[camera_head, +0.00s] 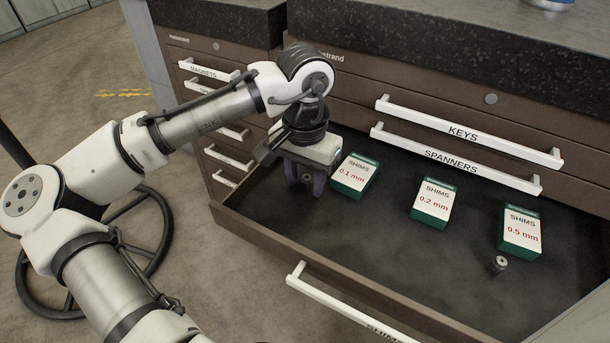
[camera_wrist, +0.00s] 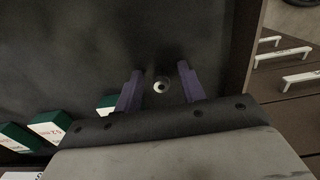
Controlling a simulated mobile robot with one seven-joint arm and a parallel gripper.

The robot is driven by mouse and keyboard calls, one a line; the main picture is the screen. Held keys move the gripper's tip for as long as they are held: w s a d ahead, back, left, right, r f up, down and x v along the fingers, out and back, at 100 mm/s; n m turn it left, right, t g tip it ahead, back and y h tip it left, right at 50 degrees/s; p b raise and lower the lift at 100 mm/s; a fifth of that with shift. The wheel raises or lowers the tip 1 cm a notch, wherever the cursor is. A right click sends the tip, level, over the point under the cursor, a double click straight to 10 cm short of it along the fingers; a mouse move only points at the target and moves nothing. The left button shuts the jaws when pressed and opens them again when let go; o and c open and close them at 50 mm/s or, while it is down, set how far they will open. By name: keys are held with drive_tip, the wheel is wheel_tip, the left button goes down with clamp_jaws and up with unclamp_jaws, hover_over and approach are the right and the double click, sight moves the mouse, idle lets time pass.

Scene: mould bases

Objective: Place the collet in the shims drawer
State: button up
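The shims drawer (camera_head: 410,265) is pulled open, with its dark floor showing. My gripper (camera_head: 306,182) is inside its left end, pointing down, left of the 0.1 mm shims box. In the wrist view the purple fingers (camera_wrist: 160,84) are apart. A small round metal piece with a centre hole, looking like a collet (camera_wrist: 160,87), shows between them with gaps on both sides, seemingly on the drawer floor. In the head view it is mostly hidden by the fingers. Another small metal cylinder (camera_head: 498,264) lies in the drawer in front of the 0.5 mm box.
Green-and-white shims boxes stand in the drawer: 0.1 mm (camera_head: 355,177), 0.2 mm (camera_head: 432,204) and 0.5 mm (camera_head: 520,231). The shut keys (camera_head: 465,132) and spanners (camera_head: 455,160) drawers overhang the back. The drawer's front wall (camera_head: 330,260) is close to my gripper. The middle floor is clear.

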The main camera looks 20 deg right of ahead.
sight(305, 179)
drive_tip(key=shift+r, duration=0.1)
wheel_tip(305, 179, up, 12)
drive_tip(key=p, duration=0.2)
idle(0.4)
drive_tip(key=shift+r, duration=0.1)
